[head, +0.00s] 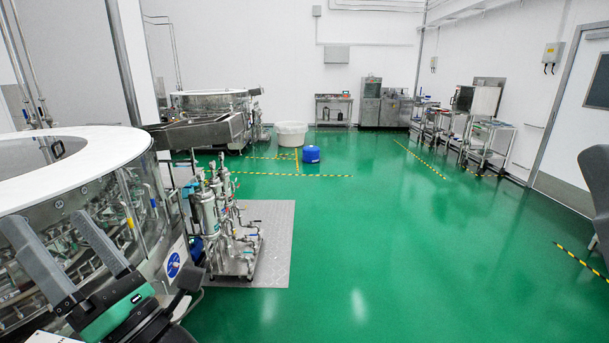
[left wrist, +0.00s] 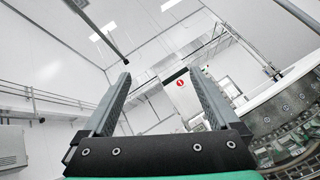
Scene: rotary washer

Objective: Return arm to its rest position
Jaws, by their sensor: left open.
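My left gripper (head: 46,222) is at the lower left of the head view, in front of the round rotary washer (head: 75,175) with its white top rim and clear side panels. Its two grey fingers are spread wide with nothing between them. In the left wrist view the same gripper (left wrist: 160,76) is open and empty, with ceiling and white walls beyond it. The washer (left wrist: 290,100) shows at the right of that view, apart from the fingers. A dark grey part at the right edge of the head view may be my right gripper, but it is cut off.
A stainless pump and filter unit (head: 228,225) stands on a metal floor plate (head: 270,240) right of the washer. A white tub (head: 291,133) and a blue drum (head: 311,154) stand farther back. Carts (head: 490,140) line the right wall. The green floor (head: 400,240) is mostly clear.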

